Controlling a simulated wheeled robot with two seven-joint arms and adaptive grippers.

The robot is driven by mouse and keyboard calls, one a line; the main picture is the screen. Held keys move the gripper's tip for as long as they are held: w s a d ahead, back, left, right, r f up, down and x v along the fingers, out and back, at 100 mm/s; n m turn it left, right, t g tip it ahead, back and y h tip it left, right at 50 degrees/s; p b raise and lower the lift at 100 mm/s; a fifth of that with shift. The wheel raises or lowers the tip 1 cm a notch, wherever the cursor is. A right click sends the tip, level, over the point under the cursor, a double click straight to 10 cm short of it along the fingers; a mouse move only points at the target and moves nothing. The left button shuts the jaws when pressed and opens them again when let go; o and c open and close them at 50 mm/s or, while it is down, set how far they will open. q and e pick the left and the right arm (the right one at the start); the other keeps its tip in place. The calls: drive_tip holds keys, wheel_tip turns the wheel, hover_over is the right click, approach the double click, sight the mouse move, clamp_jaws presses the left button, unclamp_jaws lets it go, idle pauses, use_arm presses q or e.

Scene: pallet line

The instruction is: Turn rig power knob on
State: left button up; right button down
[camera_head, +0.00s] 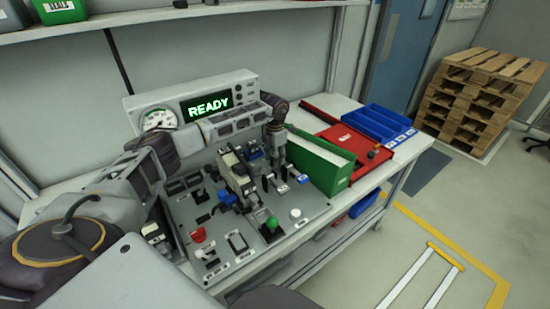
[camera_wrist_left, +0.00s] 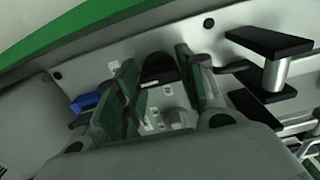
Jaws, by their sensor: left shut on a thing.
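My left arm reaches in from the left over the grey control panel (camera_head: 205,262), and its gripper (camera_head: 279,172) points down at the panel's far right part, near the green box. The screen (camera_head: 208,105) behind reads READY in green. My right gripper is not in view.
A round gauge (camera_head: 160,119) sits left of the screen. A black-handled lever (camera_wrist_left: 274,68) stands near my gripper. The green box (camera_head: 318,166) and blue bins (camera_head: 383,123) are right.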

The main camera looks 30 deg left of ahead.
use_arm(q)
drive_tip(key=o, duration=1)
drive_tip(key=shift+r, duration=0.15)
drive_tip(key=shift+r, duration=5.85)
drive_tip(key=shift+r, duration=0.15)
